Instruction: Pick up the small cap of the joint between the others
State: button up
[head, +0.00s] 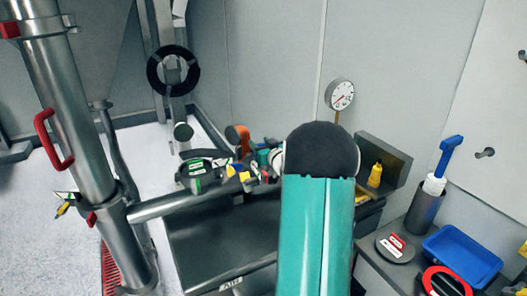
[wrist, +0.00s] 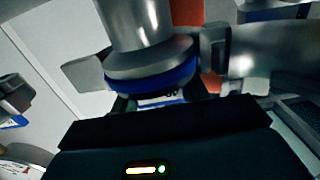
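I cannot single out the small cap with certainty. In the wrist view, a metal cylindrical part with a blue ring (wrist: 150,75) stands close in front of my gripper, with grey lugs at both sides. My gripper (wrist: 160,135) shows as a dark housing with a yellow and a green light along the bottom. Its fingertips are not clearly seen, so I cannot tell whether it holds anything. In the head view, my teal arm hides the gripper. A cluster of small fittings (head: 235,172) lies to the left of the arm, partly hidden by it.
A large metal pipe with a red handle (head: 53,139) stands at the left. A round gauge (head: 340,94) is on the wall. At the right are a yellow bottle (head: 375,175), a blue tray (head: 462,254) and a dark holder (head: 423,212) with a blue-handled tool.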

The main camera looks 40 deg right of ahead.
jog(key=shift+c, duration=1.3)
